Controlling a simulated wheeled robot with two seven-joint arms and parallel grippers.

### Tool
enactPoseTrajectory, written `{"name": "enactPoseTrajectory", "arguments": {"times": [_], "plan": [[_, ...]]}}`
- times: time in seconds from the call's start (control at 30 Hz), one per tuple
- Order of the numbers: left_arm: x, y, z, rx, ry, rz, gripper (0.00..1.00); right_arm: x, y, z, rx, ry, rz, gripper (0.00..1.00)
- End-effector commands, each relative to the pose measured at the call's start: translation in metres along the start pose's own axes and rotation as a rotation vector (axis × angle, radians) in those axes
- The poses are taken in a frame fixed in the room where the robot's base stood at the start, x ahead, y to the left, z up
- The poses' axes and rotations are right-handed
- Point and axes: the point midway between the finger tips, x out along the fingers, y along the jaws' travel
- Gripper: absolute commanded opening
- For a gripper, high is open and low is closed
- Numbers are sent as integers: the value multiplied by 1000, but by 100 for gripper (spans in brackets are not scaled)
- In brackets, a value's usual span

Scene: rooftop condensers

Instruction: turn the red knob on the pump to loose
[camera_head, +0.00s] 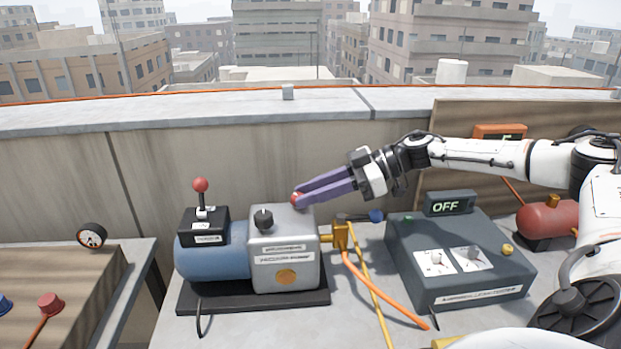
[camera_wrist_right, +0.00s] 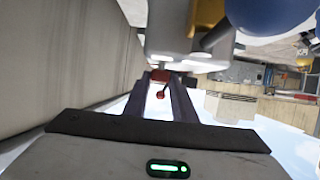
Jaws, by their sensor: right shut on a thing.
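The pump (camera_head: 284,245) is a grey box joined to a blue cylinder, on a black base on the rooftop bench. The red knob (camera_head: 296,199) sits at the top back edge of the grey box, mostly covered by my fingers. My right gripper (camera_head: 299,196) reaches in from the right, its purple fingers shut on the knob. In the right wrist view the red knob (camera_wrist_right: 160,75) shows between the tips of the right gripper (camera_wrist_right: 162,82). Whether the knob stands at loose cannot be told. My left gripper is not in view.
A red-ball lever (camera_head: 200,190) stands on a black box at the pump's left. A brass fitting (camera_head: 341,234) with hoses and a blue-ended handle is at its right. A grey console (camera_head: 460,265) has a display (camera_head: 449,204) reading OFF. A wall (camera_head: 350,150) runs behind.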

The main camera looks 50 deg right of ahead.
Motion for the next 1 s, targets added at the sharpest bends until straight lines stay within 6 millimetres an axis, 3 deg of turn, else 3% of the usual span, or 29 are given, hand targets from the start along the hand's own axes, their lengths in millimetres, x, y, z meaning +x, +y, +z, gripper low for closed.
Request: {"name": "enactPoseTrajectory", "arguments": {"times": [0.03, 0.2, 0.6, 1.0], "plan": [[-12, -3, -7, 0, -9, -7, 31, -1, 3, -8, -12, 5, -39, 2], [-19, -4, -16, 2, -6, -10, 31, 2, 7, -4, -73, 6, -175, 2], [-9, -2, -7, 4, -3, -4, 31, 5, 11, 0, -158, 3, -378, 2], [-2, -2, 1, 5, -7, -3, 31, 4, 12, 0, -189, -2, -459, 2]]}}
